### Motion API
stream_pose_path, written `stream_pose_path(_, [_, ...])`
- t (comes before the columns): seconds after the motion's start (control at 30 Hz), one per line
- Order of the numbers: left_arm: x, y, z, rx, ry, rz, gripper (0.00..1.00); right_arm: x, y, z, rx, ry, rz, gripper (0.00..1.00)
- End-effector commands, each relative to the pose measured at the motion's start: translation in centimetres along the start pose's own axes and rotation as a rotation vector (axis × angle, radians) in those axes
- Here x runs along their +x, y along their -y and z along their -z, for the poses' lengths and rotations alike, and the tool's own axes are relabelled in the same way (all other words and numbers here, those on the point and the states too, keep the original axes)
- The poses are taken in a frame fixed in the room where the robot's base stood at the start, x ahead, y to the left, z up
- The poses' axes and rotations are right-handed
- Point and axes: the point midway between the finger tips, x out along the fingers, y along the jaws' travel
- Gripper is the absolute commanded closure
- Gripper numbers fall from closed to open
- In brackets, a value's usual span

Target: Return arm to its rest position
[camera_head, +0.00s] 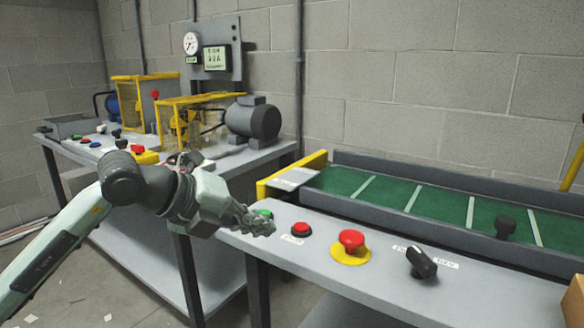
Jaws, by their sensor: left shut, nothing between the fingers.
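My left arm comes in from the left, and its gripper (268,226) is shut and empty. The gripper is at the left end of the grey control bench (400,285), just in front of a green button (263,214) that it partly covers. I cannot tell whether the fingertips touch the button or the bench. My right gripper is out of view.
Right of the gripper are a red button (301,229), a red mushroom button on a yellow disc (351,241) and a black rotary switch (421,263). A green conveyor belt (390,192) runs behind. A second bench with a motor (252,120) stands back left.

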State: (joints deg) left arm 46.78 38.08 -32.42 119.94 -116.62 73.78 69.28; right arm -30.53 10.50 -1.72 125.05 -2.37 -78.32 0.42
Motion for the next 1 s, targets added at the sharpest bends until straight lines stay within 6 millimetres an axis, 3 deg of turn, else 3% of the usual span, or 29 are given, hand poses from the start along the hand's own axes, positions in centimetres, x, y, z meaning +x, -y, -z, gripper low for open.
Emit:
stream_pose_path(0.03, [1.0, 1.5, 2.0, -0.026, -0.062, 0.116, 1.0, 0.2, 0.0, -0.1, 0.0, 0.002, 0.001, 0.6])
stream_pose_path(0.1, [1.3, 4.2, 3.9, -0.076, -0.123, 0.304, 1.0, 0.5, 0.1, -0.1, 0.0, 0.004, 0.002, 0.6])
stream_pose_path(0.2, [0.2, 7.8, 4.8, -0.212, -0.155, 0.602, 1.0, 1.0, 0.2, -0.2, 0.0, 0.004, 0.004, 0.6])
stream_pose_path(0.3, [-2.0, 9.1, 2.5, -0.444, -0.085, 0.897, 1.0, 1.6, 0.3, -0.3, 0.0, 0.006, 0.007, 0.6])
stream_pose_path(0.37, [-3.3, 7.6, -0.3, -0.623, 0.011, 1.034, 1.0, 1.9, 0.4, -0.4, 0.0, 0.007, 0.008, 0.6])
stream_pose_path(0.47, [-4.1, 1.5, -4.6, -0.937, 0.225, 1.151, 1.0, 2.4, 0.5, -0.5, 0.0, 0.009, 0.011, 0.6])
stream_pose_path(0.5, [-4.0, -1.4, -5.7, -1.046, 0.306, 1.161, 1.0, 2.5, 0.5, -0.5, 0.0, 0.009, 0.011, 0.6])
stream_pose_path(0.6, [-3.3, -8.9, -6.8, -1.287, 0.495, 1.125, 1.0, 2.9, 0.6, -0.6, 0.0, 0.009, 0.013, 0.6])
stream_pose_path(0.67, [-2.6, -13.5, -6.6, -1.418, 0.598, 1.075, 1.0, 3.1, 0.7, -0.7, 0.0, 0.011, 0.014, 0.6])
stream_pose_path(0.8, [-0.8, -23.6, -3.5, -1.688, 0.806, 0.893, 1.0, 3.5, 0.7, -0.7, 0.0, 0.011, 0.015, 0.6])
stream_pose_path(0.87, [-0.1, -27.6, -1.3, -1.791, 0.88, 0.794, 1.0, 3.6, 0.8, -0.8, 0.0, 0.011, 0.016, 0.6])
stream_pose_path(1.0, [1.2, -35.8, 5.6, -2.006, 1.022, 0.519, 1.0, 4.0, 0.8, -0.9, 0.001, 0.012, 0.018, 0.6])
